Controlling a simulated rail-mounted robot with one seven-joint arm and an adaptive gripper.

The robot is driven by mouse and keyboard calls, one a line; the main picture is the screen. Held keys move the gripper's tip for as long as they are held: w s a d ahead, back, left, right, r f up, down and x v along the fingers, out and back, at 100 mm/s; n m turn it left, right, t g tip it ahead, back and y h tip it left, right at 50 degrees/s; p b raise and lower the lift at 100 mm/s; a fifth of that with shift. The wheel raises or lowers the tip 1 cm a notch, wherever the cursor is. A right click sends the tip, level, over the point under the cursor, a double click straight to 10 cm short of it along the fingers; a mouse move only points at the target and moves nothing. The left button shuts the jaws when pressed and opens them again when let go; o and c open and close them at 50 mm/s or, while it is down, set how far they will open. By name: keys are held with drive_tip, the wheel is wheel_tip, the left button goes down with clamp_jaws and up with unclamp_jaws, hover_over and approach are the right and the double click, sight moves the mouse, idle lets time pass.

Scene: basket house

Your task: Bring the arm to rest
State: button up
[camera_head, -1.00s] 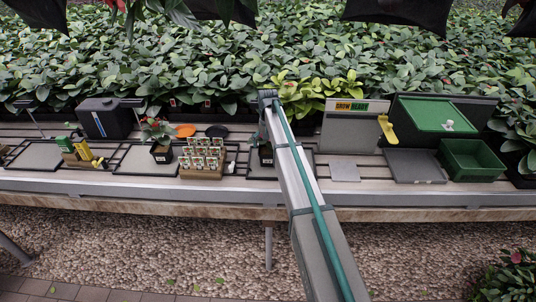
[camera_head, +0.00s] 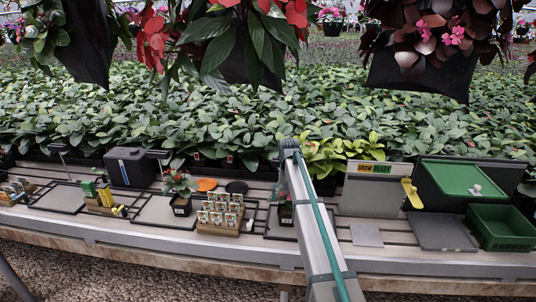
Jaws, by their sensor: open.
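My arm (camera_head: 318,225) reaches up from the bottom edge, right of the middle, as a long grey link with a green strip along it. Its far end (camera_head: 290,149) stands in front of the leafy plants at the back of the bench. I cannot make out my gripper or its fingertips; the arm hides what is behind its far end. A small potted plant (camera_head: 286,208) is partly covered by the arm.
The slatted bench (camera_head: 185,248) carries a potted red-flowered plant (camera_head: 181,190), a tray of small packets (camera_head: 218,216), a dark box (camera_head: 130,166), a green bin (camera_head: 500,228), a sign board (camera_head: 368,190) and a flat grey plate (camera_head: 440,232). Hanging baskets (camera_head: 425,75) are overhead.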

drive_tip(key=s+a+f+n, duration=0.1)
drive_tip(key=s+f, duration=0.2)
drive_tip(key=s, duration=0.2)
drive_tip(key=s+a+f+g+h+p, duration=0.1)
drive_tip(key=s+f, duration=0.3)
drive_tip(key=s, duration=0.2)
drive_tip(key=s+a+f+n+g+p, duration=0.1)
drive_tip(key=s+f, duration=0.3)
drive_tip(key=s, duration=0.2)
drive_tip(key=shift+s+a+n, duration=0.25)
drive_tip(key=shift+a+n, duration=0.05)
drive_tip(key=s+d+f+g+b, duration=0.1)
drive_tip(key=s+d+f+g, duration=0.1)
drive_tip(key=s+f, duration=1.3)
drive_tip(key=s+d+f+g+b, duration=0.1)
drive_tip(key=s+d+f, duration=0.1)
drive_tip(key=s+f, duration=1.3)
drive_tip(key=s+g+y, duration=0.1)
drive_tip(key=s, duration=1.7)
drive_tip(key=shift+s+f+g, duration=0.3)
drive_tip(key=shift+s+f, duration=0.05)
drive_tip(key=shift+s, duration=0.05)
